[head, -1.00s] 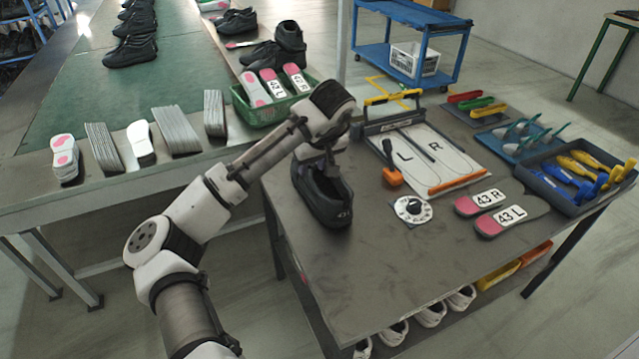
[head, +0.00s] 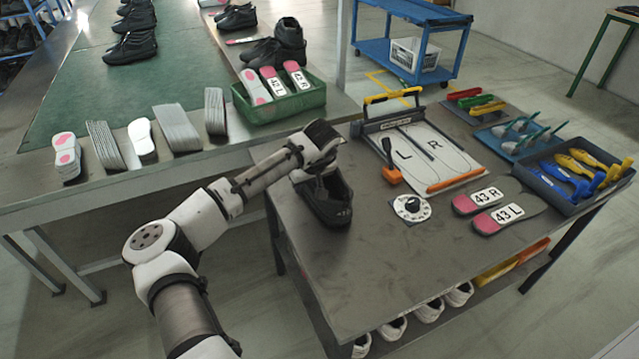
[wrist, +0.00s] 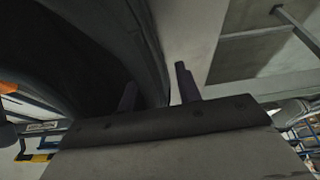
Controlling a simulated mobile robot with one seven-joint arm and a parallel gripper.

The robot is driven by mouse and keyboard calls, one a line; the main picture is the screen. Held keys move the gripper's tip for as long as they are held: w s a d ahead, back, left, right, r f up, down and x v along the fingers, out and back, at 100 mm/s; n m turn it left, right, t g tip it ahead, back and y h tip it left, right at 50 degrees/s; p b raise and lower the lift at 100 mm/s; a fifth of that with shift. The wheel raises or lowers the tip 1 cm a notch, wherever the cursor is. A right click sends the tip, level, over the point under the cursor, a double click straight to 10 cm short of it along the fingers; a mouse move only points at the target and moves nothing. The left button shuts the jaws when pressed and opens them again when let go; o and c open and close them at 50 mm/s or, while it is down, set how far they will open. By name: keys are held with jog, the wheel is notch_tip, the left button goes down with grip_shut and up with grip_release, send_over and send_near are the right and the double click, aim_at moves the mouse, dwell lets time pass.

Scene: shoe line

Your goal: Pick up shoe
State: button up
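The black shoe (head: 328,205) stands on the left part of the dark worktable, its opening facing up. My gripper (head: 317,178) is down at the shoe's far end, where its fingers are mostly hidden in the head view. In the wrist view, the shoe (wrist: 150,45) fills the upper left. My gripper's two fingers (wrist: 158,90) straddle the shoe's collar wall, one on the inner side and one outside. A gap shows between the outer finger and the wall, so the gripper looks open around it.
A white dial (head: 411,208), a board marked L and R (head: 440,150) and insoles marked 43 R (head: 480,201) and 43 L (head: 498,219) lie to the right. A green basket (head: 312,97) stands behind on the bench. The table's front area is clear.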

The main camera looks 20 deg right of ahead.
grip_shut()
jog(key=shift+r, duration=0.2)
